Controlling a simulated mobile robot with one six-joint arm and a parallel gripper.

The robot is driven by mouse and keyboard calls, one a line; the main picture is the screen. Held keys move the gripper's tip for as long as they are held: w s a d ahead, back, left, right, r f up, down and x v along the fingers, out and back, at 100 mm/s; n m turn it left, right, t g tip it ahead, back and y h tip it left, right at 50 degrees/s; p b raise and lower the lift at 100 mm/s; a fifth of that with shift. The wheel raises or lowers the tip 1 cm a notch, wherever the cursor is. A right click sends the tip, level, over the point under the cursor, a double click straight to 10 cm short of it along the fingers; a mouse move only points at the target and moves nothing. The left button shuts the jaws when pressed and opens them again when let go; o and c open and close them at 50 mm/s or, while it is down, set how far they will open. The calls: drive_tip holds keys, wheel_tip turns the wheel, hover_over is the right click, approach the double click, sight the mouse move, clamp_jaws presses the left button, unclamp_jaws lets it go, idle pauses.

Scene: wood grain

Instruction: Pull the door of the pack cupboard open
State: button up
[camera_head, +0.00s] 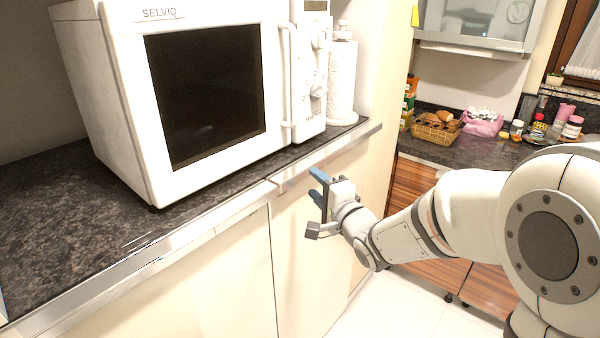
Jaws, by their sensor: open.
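Cream cupboard doors sit under the dark counter; a left door (225,290) and a right door (302,260) both look shut, with a thin seam between them. I cannot tell for sure which is the pack cupboard's. A small light handle or ledge (283,187) shows at the top of the right door, just under the counter edge. My gripper (317,183) has blue fingertips and is open and empty. It is in front of the right door's upper part, to the right of the handle, apparently not touching it.
A white microwave (110,110) and a paper towel roll (342,85) stand on the dark counter (60,230) above the doors. A basket (436,130) and jars stand on the back counter. Pale floor (395,305) is clear at the lower middle.

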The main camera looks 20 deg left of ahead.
sight(306, 175)
drive_tip(key=p+x, duration=0.1)
drive_tip(key=x, duration=0.5)
drive_tip(key=shift+w+a, duration=0.2)
drive_tip(key=shift+f, duration=0.1)
clamp_jaws()
